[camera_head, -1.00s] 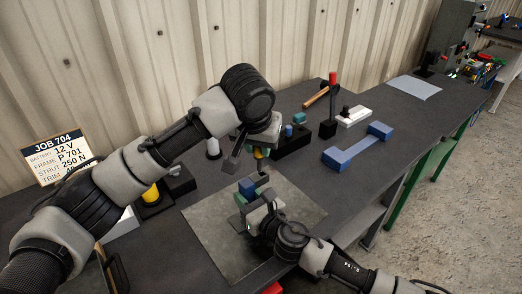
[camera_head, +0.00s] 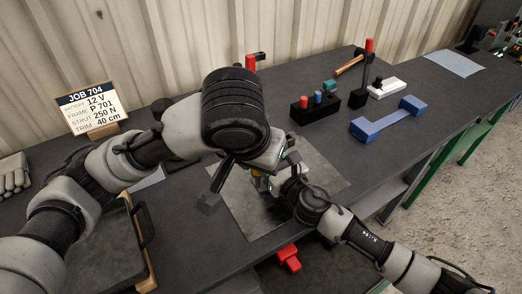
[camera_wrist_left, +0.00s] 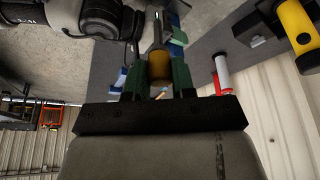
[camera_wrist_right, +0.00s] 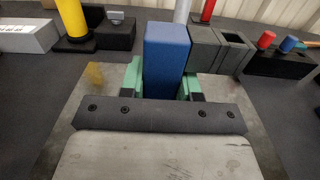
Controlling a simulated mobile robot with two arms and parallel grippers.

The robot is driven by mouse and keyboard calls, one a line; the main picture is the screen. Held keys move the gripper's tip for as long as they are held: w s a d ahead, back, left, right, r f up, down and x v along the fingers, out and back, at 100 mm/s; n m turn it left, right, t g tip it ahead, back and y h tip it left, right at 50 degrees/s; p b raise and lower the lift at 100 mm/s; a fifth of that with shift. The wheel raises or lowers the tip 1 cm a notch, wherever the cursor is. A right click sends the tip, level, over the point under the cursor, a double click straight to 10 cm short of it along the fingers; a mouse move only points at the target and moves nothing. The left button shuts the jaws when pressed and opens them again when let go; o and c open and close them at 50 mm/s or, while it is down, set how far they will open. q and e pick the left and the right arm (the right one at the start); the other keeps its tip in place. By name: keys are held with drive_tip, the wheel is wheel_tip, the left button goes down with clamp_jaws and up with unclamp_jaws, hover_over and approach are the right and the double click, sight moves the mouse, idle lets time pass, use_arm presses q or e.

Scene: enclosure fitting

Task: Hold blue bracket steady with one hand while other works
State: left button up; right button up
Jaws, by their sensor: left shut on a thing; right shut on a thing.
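My right gripper (camera_wrist_right: 162,80) is shut on a blue block-shaped bracket (camera_wrist_right: 166,50), which stands between its teal fingers in the right wrist view. A grey hollow part (camera_wrist_right: 219,47) is beside the bracket, to its right. My left gripper (camera_wrist_left: 159,78) is shut on a tool with a yellow-brown handle (camera_wrist_left: 160,66) and a metal shaft. In the head view, my left gripper (camera_head: 262,172) is over the grey mat (camera_head: 240,215), close to my right gripper (camera_head: 290,165). The arms hide most of the bracket there, and I cannot tell whether the tool touches it.
A blue long part (camera_head: 388,120) lies on the bench at right. A black holder (camera_head: 315,106) with red and blue pegs and a white block (camera_head: 388,88) are behind. A red object (camera_head: 289,257) lies near the front edge. A tray (camera_head: 105,250) is at lower left.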

drive_tip(key=o, duration=1.1)
drive_tip(key=v, duration=1.2)
